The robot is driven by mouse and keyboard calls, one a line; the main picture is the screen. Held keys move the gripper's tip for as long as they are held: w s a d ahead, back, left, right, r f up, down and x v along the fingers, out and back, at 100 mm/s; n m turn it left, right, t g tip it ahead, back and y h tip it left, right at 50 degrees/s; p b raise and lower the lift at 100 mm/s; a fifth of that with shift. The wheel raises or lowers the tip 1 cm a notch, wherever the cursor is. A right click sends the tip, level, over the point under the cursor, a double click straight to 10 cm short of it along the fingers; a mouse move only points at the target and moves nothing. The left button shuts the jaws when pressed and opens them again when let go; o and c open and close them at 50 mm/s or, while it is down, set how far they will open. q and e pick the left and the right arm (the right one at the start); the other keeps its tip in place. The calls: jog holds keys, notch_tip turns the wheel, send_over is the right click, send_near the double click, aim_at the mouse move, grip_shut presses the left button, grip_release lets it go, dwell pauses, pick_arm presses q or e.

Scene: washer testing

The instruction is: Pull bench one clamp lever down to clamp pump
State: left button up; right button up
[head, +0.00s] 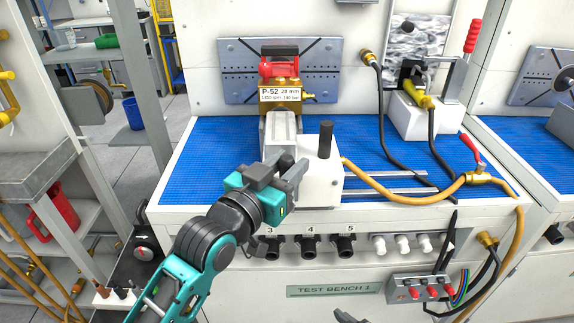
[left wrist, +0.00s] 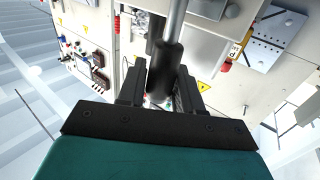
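The pump (head: 280,68), red and brass with a P-52 label, stands at the back of bench one. In front of it is a grey clamp part (head: 281,132) beside a white block (head: 320,182). My left gripper (head: 284,172) is low in front of this clamp. In the left wrist view a metal rod with a black grip (left wrist: 166,68), apparently the clamp lever, lies between the fingers of my left gripper (left wrist: 160,88). Whether they press on it cannot be told. A dark tip at the bottom edge (head: 350,316) is probably my right gripper.
A black post (head: 326,140) stands upright on the white block, right of my left gripper. Hoses (head: 395,194) cross the blue mat (head: 215,165) to the right. A red-handled fixture (head: 472,37) stands back right. Ports and a switch box (head: 424,289) line the bench front.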

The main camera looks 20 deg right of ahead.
pick_arm(q)
grip_shut()
pick_arm(e)
jog(key=shift+f, duration=0.1)
